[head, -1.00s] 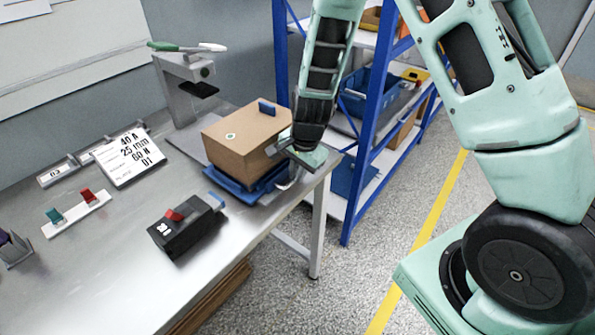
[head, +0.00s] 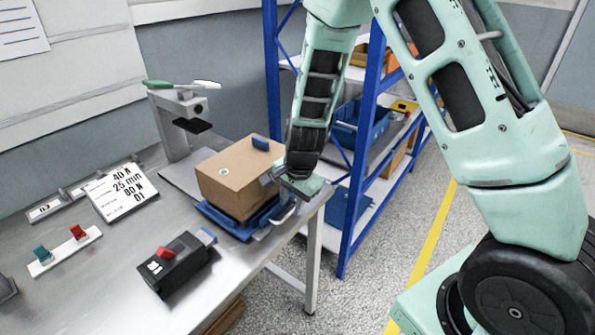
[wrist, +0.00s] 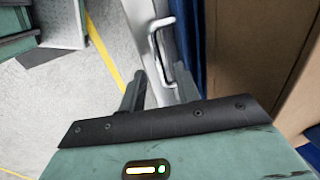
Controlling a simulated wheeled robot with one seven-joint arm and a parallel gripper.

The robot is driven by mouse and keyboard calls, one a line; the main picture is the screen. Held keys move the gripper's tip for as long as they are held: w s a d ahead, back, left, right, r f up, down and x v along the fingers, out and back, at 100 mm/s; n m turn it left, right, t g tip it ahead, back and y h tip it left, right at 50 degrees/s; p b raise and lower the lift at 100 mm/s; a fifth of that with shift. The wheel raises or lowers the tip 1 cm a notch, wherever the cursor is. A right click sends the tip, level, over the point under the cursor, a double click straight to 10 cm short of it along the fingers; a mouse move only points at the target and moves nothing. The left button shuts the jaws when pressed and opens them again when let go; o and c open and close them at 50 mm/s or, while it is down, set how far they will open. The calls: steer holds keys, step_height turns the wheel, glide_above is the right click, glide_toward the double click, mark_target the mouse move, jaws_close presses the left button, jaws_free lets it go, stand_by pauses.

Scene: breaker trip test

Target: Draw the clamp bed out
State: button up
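The clamp bed (head: 205,208) is a blue sliding plate on the bench, under a brown cardboard box (head: 225,185). A pale metal handle (head: 284,214) stands at its right end, and shows as a bar handle in the wrist view (wrist: 155,48). My gripper (head: 302,186) is at that end, beside the box. In the wrist view its two dark fingers (wrist: 160,88) are apart, with the handle just beyond and roughly in line with the gap. I see nothing held. The far side of the bed is hidden by the box.
A clamp stand (head: 170,130) with a green-handled lever (head: 178,85) rises behind the box. A black breaker (head: 180,268) with a red switch lies in front. A label card (head: 120,193) and a small switch strip (head: 65,250) are left. Blue shelving (head: 365,150) stands right; floor is open beyond the bench edge.

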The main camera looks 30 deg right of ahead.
step_height(320, 180, up, 15)
steer(key=s+d+p, duration=0.1)
steer(key=s+p, duration=0.1)
steer(key=shift+s+r, duration=0.15)
steer(key=shift+s, duration=0.15)
